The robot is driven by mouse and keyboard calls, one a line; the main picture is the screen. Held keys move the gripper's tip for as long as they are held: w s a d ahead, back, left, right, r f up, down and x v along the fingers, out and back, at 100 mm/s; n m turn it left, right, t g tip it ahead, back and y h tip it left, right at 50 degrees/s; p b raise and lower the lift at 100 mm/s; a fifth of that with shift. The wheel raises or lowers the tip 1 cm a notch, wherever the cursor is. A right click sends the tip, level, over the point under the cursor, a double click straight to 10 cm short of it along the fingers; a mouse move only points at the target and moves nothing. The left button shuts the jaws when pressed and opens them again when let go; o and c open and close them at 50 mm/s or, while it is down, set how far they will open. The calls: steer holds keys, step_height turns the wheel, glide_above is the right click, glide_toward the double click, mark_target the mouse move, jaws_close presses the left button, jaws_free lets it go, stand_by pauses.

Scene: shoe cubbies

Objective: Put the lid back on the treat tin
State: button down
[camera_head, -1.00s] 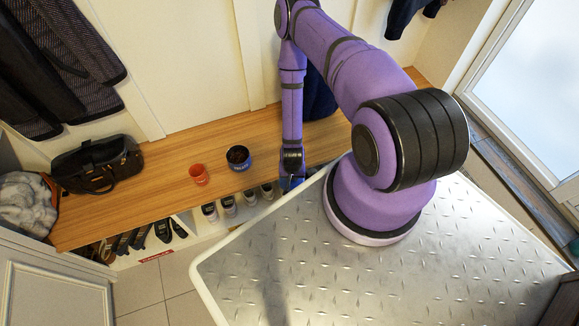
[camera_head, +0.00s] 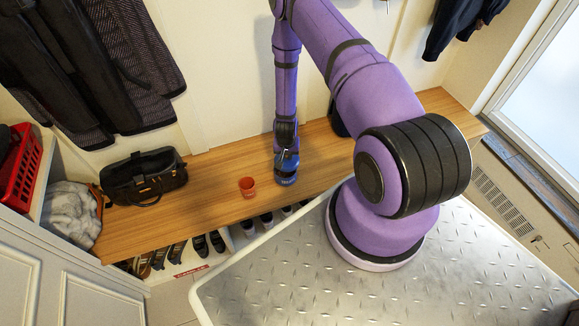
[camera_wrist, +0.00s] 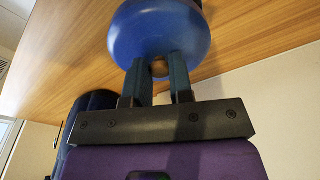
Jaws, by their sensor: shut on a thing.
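The blue treat tin (camera_head: 286,179) stands on the wooden bench, directly below my gripper (camera_head: 286,151) in the head view. The round blue lid (camera_wrist: 160,30) fills the top middle of the wrist view. My gripper (camera_wrist: 158,72) is shut on the small knob of the lid, with one dark finger on each side. In the head view the gripper and lid hide the tin's open top. I cannot tell whether the lid touches the rim or hangs just above it.
A black bag (camera_head: 145,178) sits further left. A dark blue object (camera_head: 338,120) stands behind to the right. Shoes (camera_head: 208,243) fill the cubbies below. The bench's right part is clear.

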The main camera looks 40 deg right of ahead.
steer(key=shift+w+a, duration=0.2)
steer(key=shift+w, duration=0.15)
steer(key=shift+f, duration=3)
steer(key=shift+f, duration=0.2)
steer(key=shift+c, duration=2.3)
jaws_free()
steer(key=shift+r, duration=0.1)
steer(key=shift+r, duration=3.45)
jaws_close()
